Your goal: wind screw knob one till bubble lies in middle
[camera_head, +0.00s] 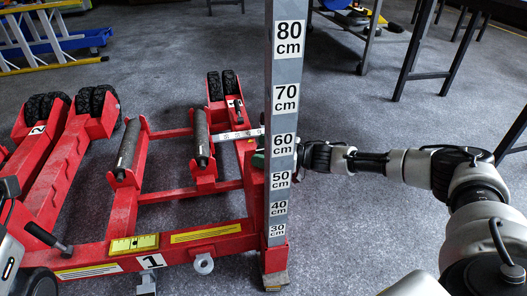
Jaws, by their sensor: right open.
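The red trolley jack (100,250) stands on the floor at left and centre, with a white label "1" (151,261) on its front beam. My left gripper is not in view.
The tall grey post (284,100) with cm marks rises at the jack's front right corner. Dark-legged tables (410,55) stand at back right.

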